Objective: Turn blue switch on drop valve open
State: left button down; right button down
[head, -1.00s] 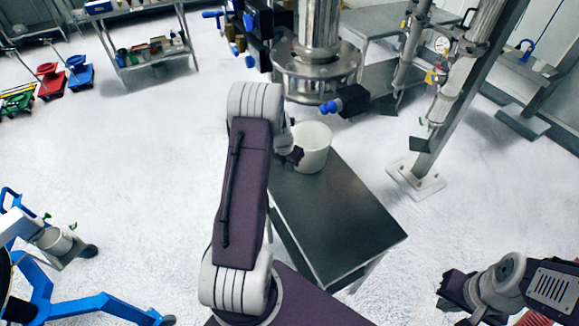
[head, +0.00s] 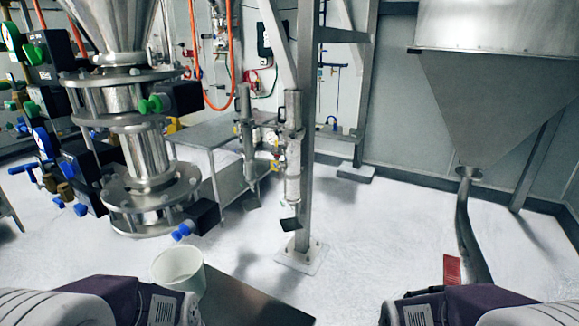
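A steel valve assembly stands at the left under a funnel-shaped hopper (head: 105,20). A blue switch (head: 184,231) sticks out from a black box (head: 206,214) at the right side of the lower steel flange (head: 150,205). I cannot tell from its shape whether the valve is open or shut. A green switch (head: 152,104) sits on another black box (head: 181,97) at the upper flange. Only links of my two arms show along the bottom edge, one at the left and one right of centre. Both grippers are out of the picture.
A white bucket (head: 178,270) stands under the valve on a dark-topped table (head: 250,305). More blue knobs (head: 62,201) and valve boxes are at the far left. A steel post (head: 304,190) and a large hopper (head: 490,90) stand to the right. Open floor lies between them.

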aim_at(68, 170)
jog(key=u, duration=1.45)
jog(key=i+j+z, duration=0.1)
jog(key=j+z, duration=0.15)
jog(key=z, duration=0.15)
jog(key=j+z, duration=0.5)
jog(key=z, duration=0.25)
jog(key=j+z, duration=0.25)
jog(key=z, duration=0.15)
jog(key=i+j+z, duration=0.2)
jog(key=j, duration=0.6)
jog(key=j+z, duration=0.2)
jog(key=j, duration=0.55)
